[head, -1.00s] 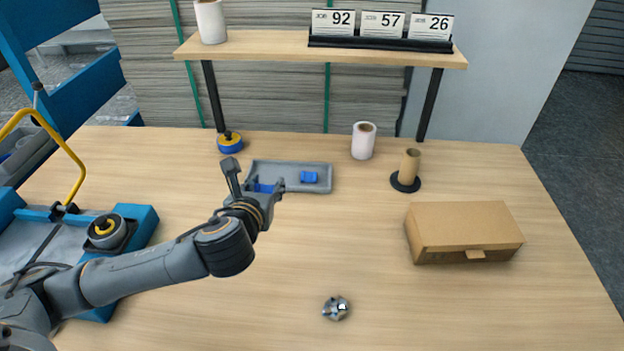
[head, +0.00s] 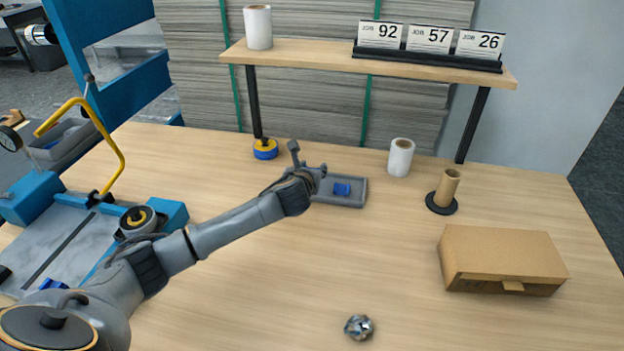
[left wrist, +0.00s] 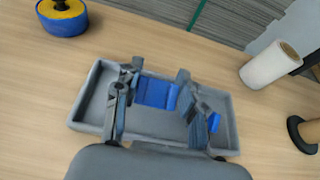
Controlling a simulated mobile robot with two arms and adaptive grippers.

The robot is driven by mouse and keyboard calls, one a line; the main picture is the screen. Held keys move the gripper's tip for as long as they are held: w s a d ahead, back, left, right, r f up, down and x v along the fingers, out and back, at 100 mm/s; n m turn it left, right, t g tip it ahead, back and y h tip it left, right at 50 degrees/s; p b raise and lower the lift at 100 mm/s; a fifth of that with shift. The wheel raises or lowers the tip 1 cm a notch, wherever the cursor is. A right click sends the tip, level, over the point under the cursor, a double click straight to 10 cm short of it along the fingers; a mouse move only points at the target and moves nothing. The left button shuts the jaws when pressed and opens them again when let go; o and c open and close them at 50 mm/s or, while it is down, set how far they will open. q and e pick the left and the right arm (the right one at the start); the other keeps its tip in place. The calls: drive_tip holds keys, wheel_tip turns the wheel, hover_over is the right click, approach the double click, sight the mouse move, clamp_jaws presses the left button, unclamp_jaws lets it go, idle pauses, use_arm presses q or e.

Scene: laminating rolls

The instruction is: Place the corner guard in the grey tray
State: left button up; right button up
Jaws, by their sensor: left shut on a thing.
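The grey tray (head: 345,205) lies on the table below the shelf. It also shows in the left wrist view (left wrist: 84,112). My left gripper (head: 308,172) is over the left part of the tray. In the left wrist view its fingers are shut on a blue piece (left wrist: 157,93), which I take for the corner guard. I cannot tell whether this piece touches the tray floor. Another blue piece lies in the right part of the tray (head: 342,189), partly behind a finger in the left wrist view (left wrist: 213,123). My right gripper is not in view.
A blue-and-yellow tape roll (head: 265,149) stands left of the tray. A white roll (head: 400,158) and a cardboard core on a black base (head: 447,188) stand to its right. A cardboard box (head: 503,259) sits further right. The table's middle front is mostly clear.

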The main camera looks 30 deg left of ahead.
use_arm(q)
drive_tip(key=shift+w+a+f, duration=0.2)
drive_tip(key=shift+w+f, duration=0.1)
drive_tip(key=shift+f, duration=1.75)
drive_tip(key=shift+f, duration=0.1)
drive_tip(key=o, duration=0.8)
drive_tip(key=shift+s+r, duration=0.1)
drive_tip(key=shift+r, duration=0.1)
drive_tip(key=v, duration=1.1)
drive_tip(key=shift+s+d+r+p, duration=0.1)
drive_tip(key=shift+s+p, duration=0.25)
